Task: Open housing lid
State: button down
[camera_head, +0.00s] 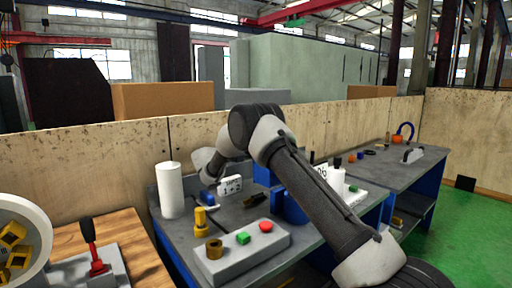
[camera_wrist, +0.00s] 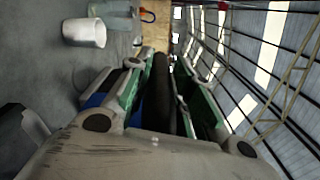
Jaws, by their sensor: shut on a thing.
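My gripper (camera_wrist: 160,75) fills the lower middle of the wrist view, with its two green-edged fingers pointing up the picture. A long dark bar (camera_wrist: 163,95) lies between the fingers, and the gripper is shut on it. I cannot tell whether this bar is the handle of the housing lid. In the head view my arm reaches over the workbench and hides the gripper. A blue housing (camera_head: 264,172) shows partly behind my arm, and its lid cannot be made out. Some blue also shows beside the left finger in the wrist view.
A white cylinder (camera_head: 170,190) stands on the grey bench. A control box (camera_head: 243,254) with green and red buttons is at the front. A red lever (camera_head: 97,267) and a round bin of yellow parts (camera_head: 15,245) are at left. A second bench (camera_head: 385,172) stands right.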

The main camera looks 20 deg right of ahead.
jog(key=shift+w+a+f, duration=0.15)
jog(key=shift+w+f, duration=0.05)
jog(key=shift+f, duration=0.25)
jog(key=c, duration=1.3)
grip_release()
jog(key=shift+o, duration=0.2)
notch_tip(320, 180, up, 8)
jog(key=shift+r, duration=1.1)
jog(key=shift+c, duration=0.3)
